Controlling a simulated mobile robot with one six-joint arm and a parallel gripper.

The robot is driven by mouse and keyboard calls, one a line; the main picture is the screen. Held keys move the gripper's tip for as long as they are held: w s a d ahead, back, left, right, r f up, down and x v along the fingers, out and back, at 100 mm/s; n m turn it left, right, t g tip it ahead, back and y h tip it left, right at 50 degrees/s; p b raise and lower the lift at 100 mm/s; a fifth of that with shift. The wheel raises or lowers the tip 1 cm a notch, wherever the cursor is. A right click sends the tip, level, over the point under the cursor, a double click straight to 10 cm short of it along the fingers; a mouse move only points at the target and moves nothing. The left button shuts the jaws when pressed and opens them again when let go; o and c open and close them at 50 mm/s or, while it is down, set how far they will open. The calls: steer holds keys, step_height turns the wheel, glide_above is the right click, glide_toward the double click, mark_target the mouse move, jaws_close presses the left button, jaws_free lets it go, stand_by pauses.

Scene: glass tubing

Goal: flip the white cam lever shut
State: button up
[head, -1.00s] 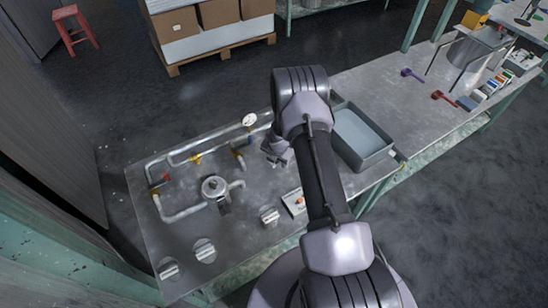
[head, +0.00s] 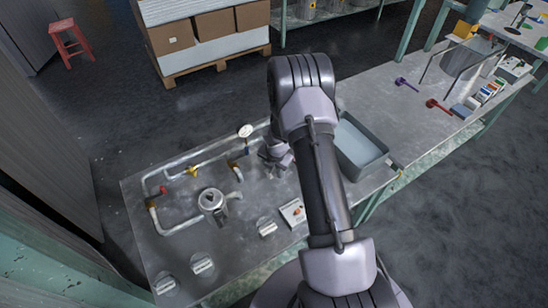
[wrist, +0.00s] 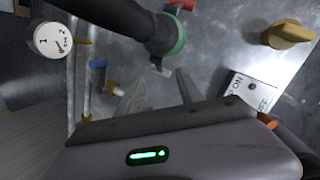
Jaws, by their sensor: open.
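A round silver fitting (head: 212,199) stands on the metal bench among the tubing in the head view. A short pale piece sticks out from its front side; I cannot tell whether this is the white cam lever or how it is set. My gripper (head: 275,155) hangs over the bench right of the fitting, apart from it, partly hidden by my arm. In the wrist view my open gripper (wrist: 160,98) shows two grey fingers with nothing seen between them. No white lever can be made out clearly in the wrist view.
A white dial gauge (head: 245,131) stands behind the tubing (head: 180,224). An ON/OFF plate (wrist: 250,90) and a yellow knob (wrist: 288,34) are at right in the wrist view. A grey tray (head: 362,145) sits right of my arm. Labelled blocks (head: 202,265) lie along the front.

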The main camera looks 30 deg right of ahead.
steer(key=p+v, duration=0.3)
steer(key=v, duration=0.8)
steer(key=shift+p, duration=0.35)
step_height(320, 180, up, 16)
steer(key=w+m+t+h+b, duration=0.1)
steer(key=m+t+h+b, duration=0.15)
steer(key=m, duration=0.65)
steer(key=s+a+r+m+h+b, duration=0.1)
steer(key=s+r+m+b, duration=0.1)
steer(key=s+r+m, duration=0.35)
steer(key=s+a+r+m+y+b, duration=0.1)
steer(key=s+a+r+m+y, duration=0.1)
steer(key=s+a+m, duration=0.5)
steer(key=s+a+r+m+y+b, duration=0.1)
steer(key=s+a+r+m+y, duration=0.2)
steer(key=s+a+m, duration=0.4)
steer(key=s+a+y, duration=0.1)
steer(key=s+a, duration=0.4)
steer(key=s, duration=0.1)
steer(key=shift+s+a+r+b, duration=0.2)
steer(key=shift+a+b, duration=0.05)
steer(key=shift+b, duration=0.1)
